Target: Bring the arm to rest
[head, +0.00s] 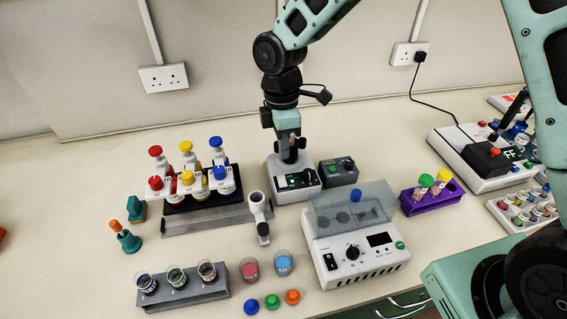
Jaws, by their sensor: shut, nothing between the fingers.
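My arm (281,85) reaches in from the upper right and hangs down over the bench. My gripper (291,157) points downward over a small white device with a black front (295,181). The gripper is shut and empty. Its fingertips are close to the top of the device; I cannot tell if they touch it.
Around the gripper stand a rack of coloured-cap bottles (166,206), a grey box (338,171), a lidded white machine (356,251) and a white pipette-like tool (259,215). A purple tube rack (432,198) stands right. Bench space (80,180) at left is clear.

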